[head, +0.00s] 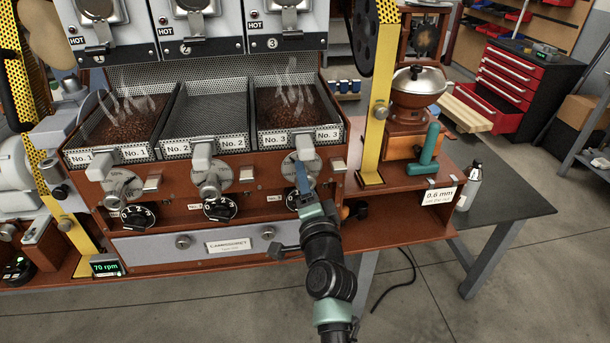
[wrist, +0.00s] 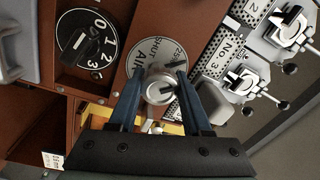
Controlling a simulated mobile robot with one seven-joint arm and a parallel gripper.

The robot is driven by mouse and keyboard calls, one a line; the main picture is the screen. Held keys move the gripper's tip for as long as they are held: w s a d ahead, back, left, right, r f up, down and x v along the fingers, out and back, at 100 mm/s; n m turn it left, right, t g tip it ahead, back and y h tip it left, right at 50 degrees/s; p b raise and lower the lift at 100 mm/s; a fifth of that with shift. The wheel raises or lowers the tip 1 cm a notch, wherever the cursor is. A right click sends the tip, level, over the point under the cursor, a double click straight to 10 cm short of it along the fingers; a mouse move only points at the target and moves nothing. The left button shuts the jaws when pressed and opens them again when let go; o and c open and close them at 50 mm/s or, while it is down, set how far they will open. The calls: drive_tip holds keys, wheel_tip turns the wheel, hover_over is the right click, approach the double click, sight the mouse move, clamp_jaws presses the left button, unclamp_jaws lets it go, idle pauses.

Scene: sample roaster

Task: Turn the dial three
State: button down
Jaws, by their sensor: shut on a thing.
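Dial three, the right-hand silver air dial (head: 311,162) below tray No. 3, has a round face marked "SHUT" and "AIR" in the wrist view (wrist: 143,58). My gripper (head: 303,185) is at this dial. In the wrist view its two blue fingers (wrist: 154,88) are shut on the dial's round silver knob (wrist: 159,88), one on each side. Part of the face is hidden by the knob and fingers. A black dial (wrist: 88,38) marked 0 to 3 sits below the air dial, untouched; in the head view my gripper partly covers it.
Smoking trays No. 1 (head: 128,120) and No. 3 (head: 298,108) hold dark beans; tray No. 2 (head: 203,115) looks empty. A yellow post (head: 375,130) and a grinder (head: 410,115) stand to the right. More dials line the panel to the left.

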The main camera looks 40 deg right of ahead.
drive_tip(key=m+p, duration=0.1)
drive_tip(key=m, duration=0.3)
drive_tip(key=shift+f+m+p, duration=0.1)
drive_tip(key=shift+m+p, duration=0.25)
drive_tip(key=shift+m, duration=0.05)
drive_tip(key=shift+f+m+g+h+p, duration=0.1)
drive_tip(key=shift+m+g+h+p, duration=0.3)
drive_tip(key=shift+m, duration=1.5)
drive_tip(key=c, duration=0.6)
unclamp_jaws()
drive_tip(key=shift+o, duration=1.2)
drive_tip(key=p+v, duration=0.4)
drive_tip(key=v, duration=0.9)
